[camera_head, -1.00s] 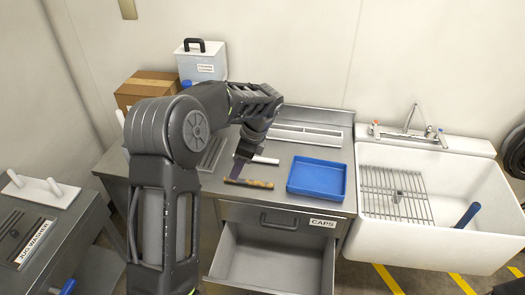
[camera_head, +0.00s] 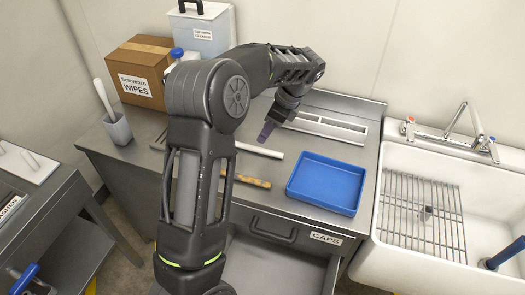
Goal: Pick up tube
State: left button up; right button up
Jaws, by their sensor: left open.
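A thin white tube (camera_head: 262,151) lies on the steel counter, left of the blue tray; its left part is hidden behind my left arm. A brown, wood-coloured stick (camera_head: 252,182) lies in front of it, also partly hidden by my arm. My left gripper (camera_head: 266,132) is open and points down, above or just behind the white tube. Its purple-grey fingertips appear empty; their exact height above the counter cannot be told. My right gripper is not in view.
A blue tray (camera_head: 290,188) stands empty on the counter (camera_head: 375,160). A drawer labelled CAPS (camera_head: 325,238) is below. A slotted metal rack (camera_head: 330,124) lies at the back. A cardboard box (camera_head: 140,62), a white container (camera_head: 203,32) and a brush holder (camera_head: 117,129) stand left; a sink (camera_head: 480,200) is right.

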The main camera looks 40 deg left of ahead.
aim_at(257, 148)
pick_arm(q)
jog(key=shift+w+f, duration=0.25)
jog(key=shift+f, duration=0.3)
jog(key=shift+w, duration=0.1)
jog(key=shift+r, duration=0.1)
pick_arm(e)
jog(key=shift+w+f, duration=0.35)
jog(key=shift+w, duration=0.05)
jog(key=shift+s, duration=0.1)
pick_arm(q)
jog(key=shift+x, duration=1.3)
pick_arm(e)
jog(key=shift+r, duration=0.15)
pick_arm(q)
jog(key=shift+a+f, duration=0.2)
jog(key=shift+f, duration=0.2)
jog(key=p+x, duration=0.1)
jog(key=x, duration=0.3)
jog(key=shift+f, duration=0.15)
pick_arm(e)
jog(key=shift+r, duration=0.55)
